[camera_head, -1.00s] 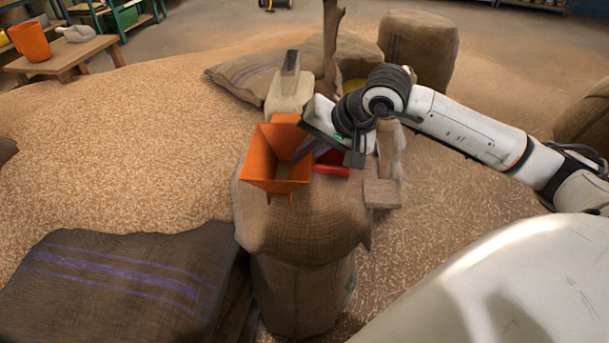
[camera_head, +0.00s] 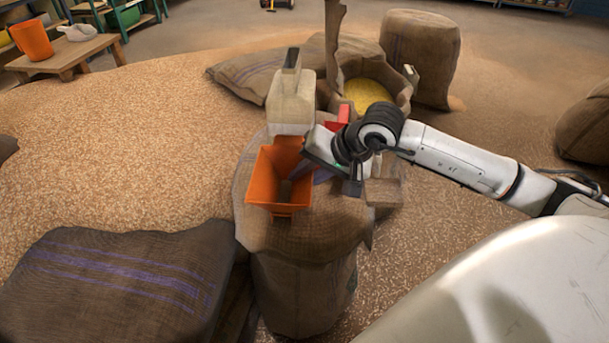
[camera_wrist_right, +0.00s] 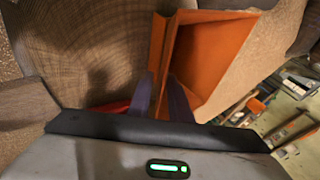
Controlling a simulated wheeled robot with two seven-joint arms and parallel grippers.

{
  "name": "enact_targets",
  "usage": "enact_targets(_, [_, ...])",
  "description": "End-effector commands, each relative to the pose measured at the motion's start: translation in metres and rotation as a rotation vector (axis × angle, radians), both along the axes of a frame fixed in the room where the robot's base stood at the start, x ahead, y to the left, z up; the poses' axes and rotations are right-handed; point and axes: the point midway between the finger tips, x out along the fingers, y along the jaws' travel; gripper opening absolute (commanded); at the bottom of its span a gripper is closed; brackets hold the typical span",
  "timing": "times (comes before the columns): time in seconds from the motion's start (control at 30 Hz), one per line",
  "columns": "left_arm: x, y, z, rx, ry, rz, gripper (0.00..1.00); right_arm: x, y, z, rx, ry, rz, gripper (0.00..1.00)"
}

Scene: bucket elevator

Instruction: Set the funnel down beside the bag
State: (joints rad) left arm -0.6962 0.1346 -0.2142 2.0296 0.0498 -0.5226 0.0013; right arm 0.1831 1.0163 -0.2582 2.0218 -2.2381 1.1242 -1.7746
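The orange funnel (camera_head: 272,182) is at the top of a burlap bag (camera_head: 305,285) in the middle of the head view, its wide mouth tilted up. I cannot tell whether it touches the burlap. My right gripper (camera_head: 318,172) reaches it from the right. In the right wrist view, the two dark fingers (camera_wrist_right: 160,98) of my right gripper are closed on the wall of the funnel (camera_wrist_right: 205,55). My left gripper is not in view.
A pale container (camera_head: 291,104) stands behind the funnel, and a red part (camera_head: 343,113) shows behind my right wrist. An open sack with yellow contents (camera_head: 368,95) stands farther back. A folded sack (camera_head: 110,285) lies at left front. Loose grain covers the ground.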

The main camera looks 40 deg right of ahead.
Motion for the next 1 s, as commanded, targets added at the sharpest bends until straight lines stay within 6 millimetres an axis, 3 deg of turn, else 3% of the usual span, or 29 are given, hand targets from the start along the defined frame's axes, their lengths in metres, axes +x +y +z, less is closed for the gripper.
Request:
enact_targets(0.43, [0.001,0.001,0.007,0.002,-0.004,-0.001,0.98,-0.003,-0.002,0.007,-0.002,0.001,0.0,0.2])
enact_targets(0.73, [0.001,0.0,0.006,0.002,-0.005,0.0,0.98,-0.037,-0.012,0.051,-0.009,0.003,0.003,0.2])
enact_targets(1.0, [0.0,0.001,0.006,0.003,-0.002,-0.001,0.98,-0.055,-0.016,0.075,-0.006,0.005,0.004,0.2])
